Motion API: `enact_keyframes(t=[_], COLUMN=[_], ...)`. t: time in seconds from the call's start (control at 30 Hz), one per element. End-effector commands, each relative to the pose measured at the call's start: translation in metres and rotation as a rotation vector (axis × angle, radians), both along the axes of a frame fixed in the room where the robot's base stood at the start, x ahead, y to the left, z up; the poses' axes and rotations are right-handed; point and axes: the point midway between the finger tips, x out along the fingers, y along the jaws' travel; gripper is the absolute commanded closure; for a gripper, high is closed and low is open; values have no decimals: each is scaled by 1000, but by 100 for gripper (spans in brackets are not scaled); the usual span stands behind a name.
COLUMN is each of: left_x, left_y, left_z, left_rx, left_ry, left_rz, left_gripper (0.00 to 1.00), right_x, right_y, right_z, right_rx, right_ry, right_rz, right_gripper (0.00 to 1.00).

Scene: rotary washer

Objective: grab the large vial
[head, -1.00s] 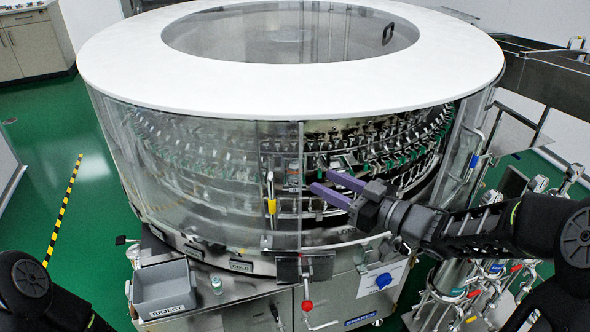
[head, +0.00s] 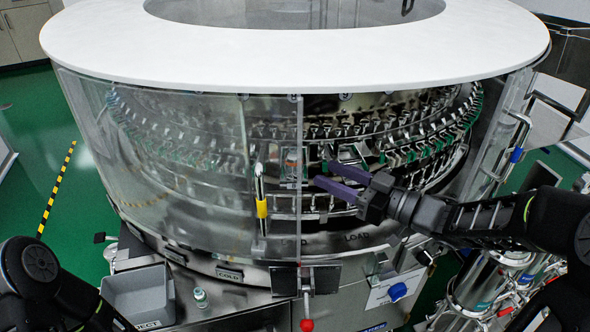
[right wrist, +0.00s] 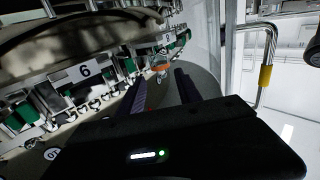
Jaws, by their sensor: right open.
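A small clear vessel with an orange band (head: 291,160) sits in the washer's holder ring, just left of my right fingertips. It seems to be a vial, but I cannot tell its size or whether it is the large one. In the right wrist view its orange band (right wrist: 161,68) shows ahead, between the two finger lines. My right gripper (head: 322,174) is open and empty, its purple fingers reaching through the guard opening, apart from the vessel. It also shows in the right wrist view (right wrist: 159,80). My left gripper is out of view; only its arm shows at lower left.
A clear guard panel (head: 180,165) with a yellow-marked handle (head: 262,208) stands left of the opening. The white top (head: 300,55) overhangs it. A grey reject bin (head: 138,297) and a small clear vial (head: 200,298) are on the steel ledge below.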

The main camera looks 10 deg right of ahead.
Motion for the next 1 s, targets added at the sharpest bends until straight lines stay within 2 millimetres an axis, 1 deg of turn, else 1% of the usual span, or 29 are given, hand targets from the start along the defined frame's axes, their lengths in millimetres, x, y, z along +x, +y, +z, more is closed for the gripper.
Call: enact_keyframes(t=[0.27,0.53,0.87,1.0], left_x=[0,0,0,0], left_y=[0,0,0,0], left_z=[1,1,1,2], left_rx=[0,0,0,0], left_ry=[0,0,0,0], left_rz=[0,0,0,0], left_gripper=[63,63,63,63], right_x=[1,18,20,29], right_y=[1,17,18,26], right_z=[1,1,1,0], right_rx=[0,1,0,1], right_ry=[0,-1,0,2], right_rz=[0,1,0,2], right_gripper=[59,59,59,59])
